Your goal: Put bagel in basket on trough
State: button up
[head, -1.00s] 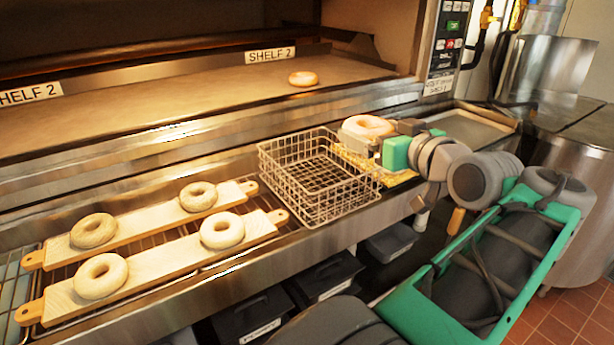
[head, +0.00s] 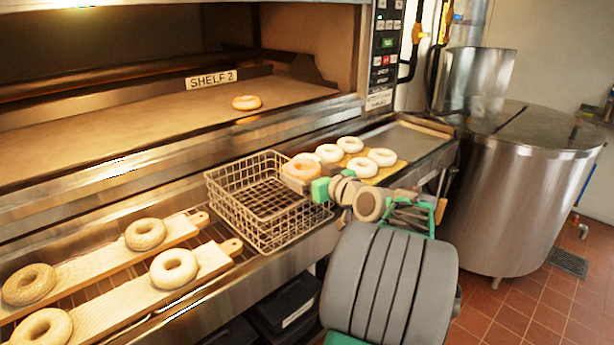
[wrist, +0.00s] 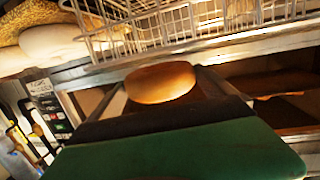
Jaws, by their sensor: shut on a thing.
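A golden-brown bagel (head: 300,168) is held in my gripper (head: 297,177) by the right rim of the wire basket (head: 262,222) in the head view. I cannot tell whether it is over the rim or just outside it. In the wrist view, the bagel (wrist: 160,82) sits between the two fingers of my gripper (wrist: 162,88), and the basket (wrist: 190,22) shows beyond it at the top. The basket stands on the metal trough (head: 330,238) and looks empty. My gripper partly hides the bagel's lower side in the head view.
Several pale bagels (head: 382,157) lie on a mat right of the basket. Boards (head: 208,260) with bagels lie left of it. One bagel (head: 247,102) sits on the oven shelf (head: 150,120). A steel kettle (head: 530,200) stands at the right.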

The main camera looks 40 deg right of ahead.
jog(key=shift+f+b, duration=0.45)
jog(key=shift+f, duration=0.25)
jog(key=shift+f+b, duration=0.3)
jog(key=shift+b, duration=0.1)
jog(key=o, duration=1.1)
jog(key=shift+r, duration=0.15)
jog(key=shift+r+p, duration=0.4)
jog(key=shift+p, duration=0.25)
jog(key=shift+s+r+p, duration=0.1)
jog(key=shift+r+p, duration=0.5)
jog(key=shift+p, duration=0.15)
jog(key=shift+s+f+b, duration=0.2)
jog(key=shift+s+b, duration=0.2)
jog(key=shift+s, duration=0.25)
jog(key=shift+s+f+b, duration=0.2)
jog(key=shift+s+b, duration=0.15)
jog(key=shift+s, duration=0.25)
jog(key=s, duration=0.3)
jog(key=s+a+r, duration=0.1)
jog(key=s, duration=0.5)
jog(key=shift+s+a+r+b, duration=0.1)
jog(key=shift+a+r+b, duration=0.15)
jog(key=shift+b, duration=0.1)
